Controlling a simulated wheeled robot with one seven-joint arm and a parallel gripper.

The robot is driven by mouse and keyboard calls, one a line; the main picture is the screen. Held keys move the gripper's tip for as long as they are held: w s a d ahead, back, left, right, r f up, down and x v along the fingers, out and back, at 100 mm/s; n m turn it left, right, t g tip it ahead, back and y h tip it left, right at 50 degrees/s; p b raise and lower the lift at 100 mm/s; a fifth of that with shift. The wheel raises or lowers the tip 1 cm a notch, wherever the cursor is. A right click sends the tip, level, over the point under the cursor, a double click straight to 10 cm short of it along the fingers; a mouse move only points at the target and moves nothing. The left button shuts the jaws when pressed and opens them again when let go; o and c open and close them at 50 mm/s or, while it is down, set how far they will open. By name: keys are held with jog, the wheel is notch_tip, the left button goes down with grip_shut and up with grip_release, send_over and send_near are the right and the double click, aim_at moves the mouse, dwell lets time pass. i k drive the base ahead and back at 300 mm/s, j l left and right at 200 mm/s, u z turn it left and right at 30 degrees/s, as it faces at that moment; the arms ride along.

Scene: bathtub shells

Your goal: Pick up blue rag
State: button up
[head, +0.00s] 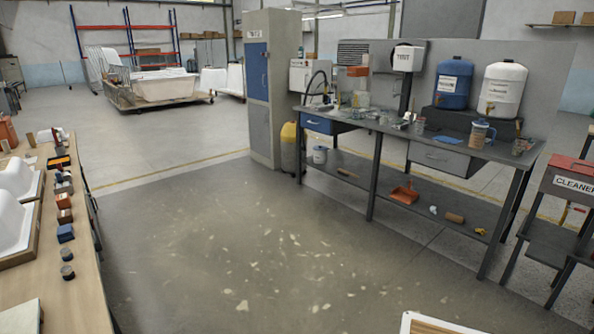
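A small flat blue patch, which looks like the blue rag (446,140), lies on the top of the grey workbench (400,134) at the right. It is in front of the blue drum and left of a jug. It is too small to make out its folds. A blue block-like item (65,233) lies on the wooden table (75,292) at the left; I cannot tell whether it is cloth. My gripper is not in view.
The grey floor (240,240) between the table and workbench is open, with pale flakes scattered on it. A tall cabinet (273,140) stands beside the workbench. A red cleaner box (570,178) is at the right. A pale-edged panel (430,325) shows at the bottom.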

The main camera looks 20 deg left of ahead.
aim_at(65, 234)
jog(key=i+u, duration=0.3)
jog(key=i, duration=0.25)
jog(key=i+l+u, duration=0.2)
jog(key=i+u, duration=0.15)
jog(key=i, duration=0.25)
jog(key=i+j+u, duration=0.2)
jog(key=i+u, duration=0.2)
jog(key=i+j+u, duration=0.1)
jog(key=i+u, duration=0.2)
jog(key=u, duration=0.15)
jog(key=i+u, duration=0.4)
jog(key=i+l+u, duration=0.2)
jog(key=u, duration=0.2)
jog(key=i+j+u, duration=0.15)
jog(key=i+u, duration=0.4)
jog(key=u, duration=0.3)
jog(key=i+u, duration=0.4)
jog(key=i+l+u, duration=0.15)
jog(key=u, duration=0.25)
